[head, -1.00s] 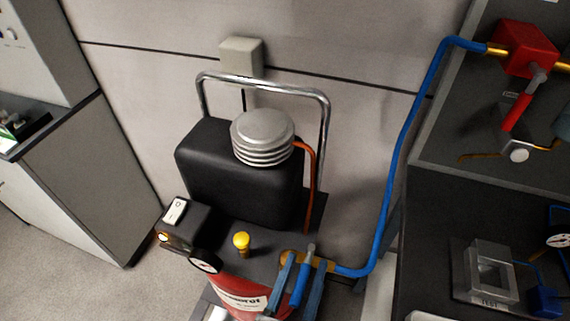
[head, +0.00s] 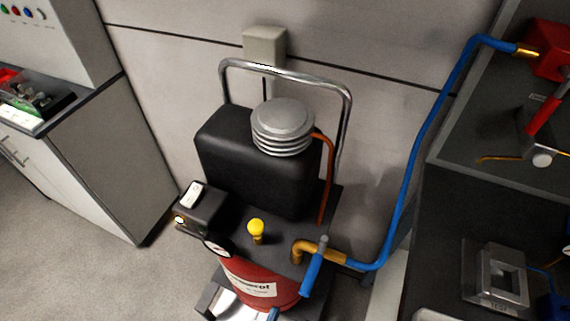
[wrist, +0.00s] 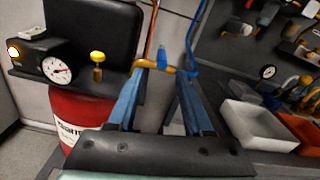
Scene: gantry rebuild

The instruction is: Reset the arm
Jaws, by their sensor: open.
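My gripper (wrist: 162,82) shows in the wrist view with its two blue fingers spread apart and nothing between them. Beyond the fingertips is the compressor's brass outlet pipe (head: 318,252) with a blue-handled valve (head: 312,272); both look apart from the fingers. In the head view my gripper is almost wholly out of frame, with only a small blue bit at the bottom edge. The compressor has a red tank (head: 262,284), a black motor housing (head: 225,160) and a yellow knob (head: 256,227).
A blue hose (head: 408,190) rises from the outlet to a red block (head: 551,48) on the right panel. A cabinet (head: 105,165) stands left. In the wrist view, a white bin (wrist: 258,126) and an orange bin (wrist: 300,128) lie right. Grey floor is clear at left.

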